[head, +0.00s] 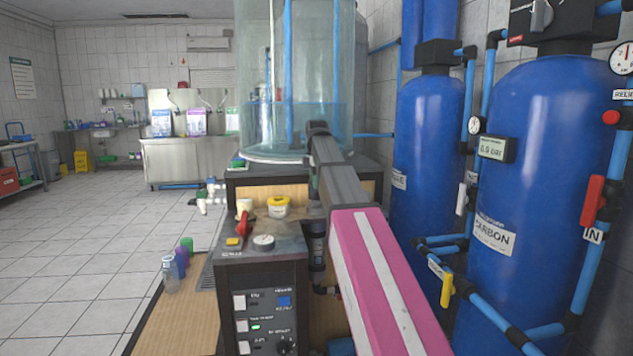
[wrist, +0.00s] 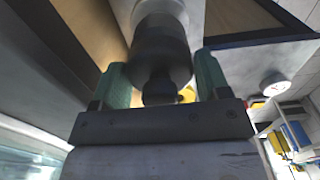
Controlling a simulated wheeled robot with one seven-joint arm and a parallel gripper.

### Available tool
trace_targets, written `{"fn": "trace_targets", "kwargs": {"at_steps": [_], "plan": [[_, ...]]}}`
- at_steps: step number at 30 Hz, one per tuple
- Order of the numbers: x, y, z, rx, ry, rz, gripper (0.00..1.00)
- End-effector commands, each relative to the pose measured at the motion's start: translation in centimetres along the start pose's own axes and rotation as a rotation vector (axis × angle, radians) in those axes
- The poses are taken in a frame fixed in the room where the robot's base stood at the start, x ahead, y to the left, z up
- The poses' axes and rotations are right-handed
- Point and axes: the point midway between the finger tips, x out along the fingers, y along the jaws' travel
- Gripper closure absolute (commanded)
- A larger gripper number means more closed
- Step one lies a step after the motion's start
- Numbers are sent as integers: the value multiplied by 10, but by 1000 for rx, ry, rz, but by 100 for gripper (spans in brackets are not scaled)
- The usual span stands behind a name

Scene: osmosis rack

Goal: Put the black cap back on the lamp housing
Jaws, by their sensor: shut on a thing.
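The black cap (wrist: 162,52) is a dark cylinder with a narrower knob toward my palm. In the wrist view, my gripper (wrist: 163,80) is shut on it, with a green finger on each side. A pale cylinder, apparently the lamp housing (wrist: 168,10), shows just beyond the cap and roughly in line with it. I cannot tell whether the cap touches or sits on it. In the head view, my gripper (head: 315,190) points down beside the control box, mostly hidden by my arm. A dark upright cylinder (head: 317,240) shows below it.
The control box (head: 262,300) stands close at left, with a red-handled item and a yellow-lidded tub (head: 278,207) on top. A clear tank (head: 295,80) stands behind. Blue tanks (head: 430,150) and pipes crowd the right. Small bottles (head: 171,274) stand at left beside open floor.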

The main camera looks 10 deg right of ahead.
Motion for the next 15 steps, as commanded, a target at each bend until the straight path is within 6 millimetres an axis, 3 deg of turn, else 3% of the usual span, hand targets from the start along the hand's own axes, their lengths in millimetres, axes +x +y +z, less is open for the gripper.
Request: {"fn": "trace_targets", "kwargs": {"at_steps": [15], "plan": [[7, 0, 0, 0, 0, 0, 58]]}}
